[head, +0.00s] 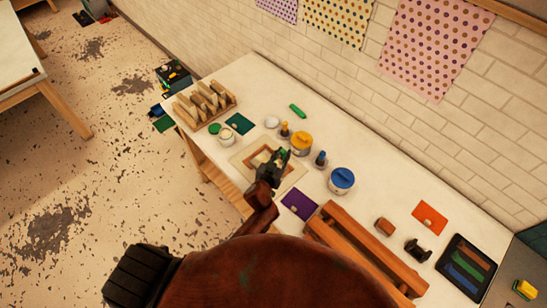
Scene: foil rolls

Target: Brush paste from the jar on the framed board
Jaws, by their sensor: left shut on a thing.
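The framed board (246,157) lies on the table, a pale sheet with a brown frame. My left gripper (277,160) is over its right part and hides some of it. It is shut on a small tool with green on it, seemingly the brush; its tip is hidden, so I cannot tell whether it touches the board. A pale open jar (227,139) stands behind and left of the board, with a green round lid (214,128) beside it. A yellow-lidded jar (301,141) and a blue-lidded jar (341,180) stand to the right, lids on. My right gripper is not seen.
A slotted wooden rack (205,104) stands at the left end. Orange (285,130) and blue (321,159) brushes stand upright near the jars. A purple card (299,204) and a long wooden stand (362,252) lie to the right. A black tray (482,251) holds coloured strips.

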